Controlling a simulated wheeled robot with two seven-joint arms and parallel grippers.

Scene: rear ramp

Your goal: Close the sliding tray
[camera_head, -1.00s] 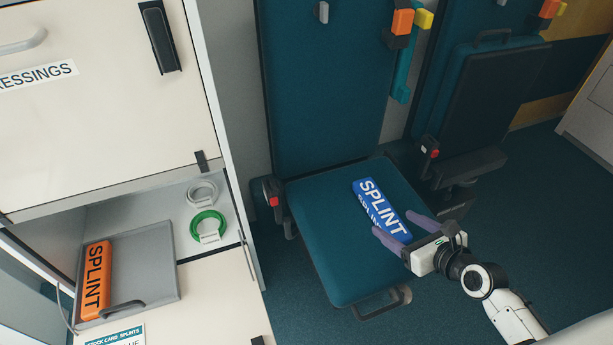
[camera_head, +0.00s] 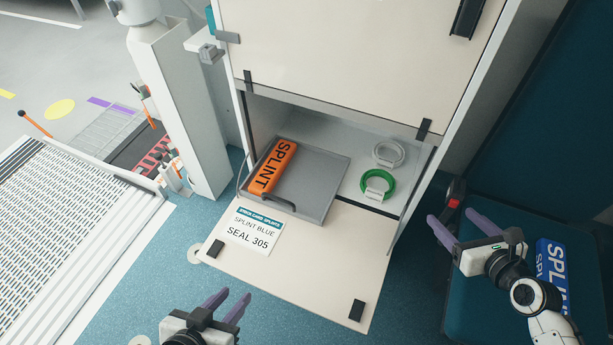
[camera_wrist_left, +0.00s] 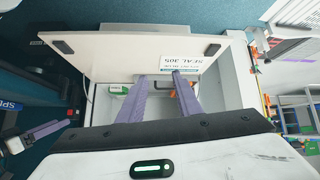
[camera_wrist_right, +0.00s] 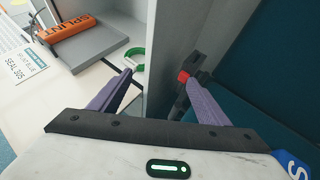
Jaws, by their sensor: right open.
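The sliding tray (camera_head: 322,178) is a shallow grey tray with a dark bar handle (camera_head: 281,203) at its front. It sticks partly out of the cabinet compartment over the lowered cream flap (camera_head: 325,240). An orange splint pack (camera_head: 272,167) lies along its left side. The tray also shows in the right wrist view (camera_wrist_right: 98,42). My left gripper (camera_head: 234,296) is open and empty, in front of the flap and apart from the tray. My right gripper (camera_head: 449,215) is open and empty, right of the cabinet near the seat.
A green coil (camera_head: 378,186) and a white coil (camera_head: 389,154) lie in the compartment right of the tray. A blue splint pack (camera_head: 552,268) lies on the teal seat (camera_head: 480,300). A white column (camera_head: 185,110) and a ramp (camera_head: 65,235) are at left.

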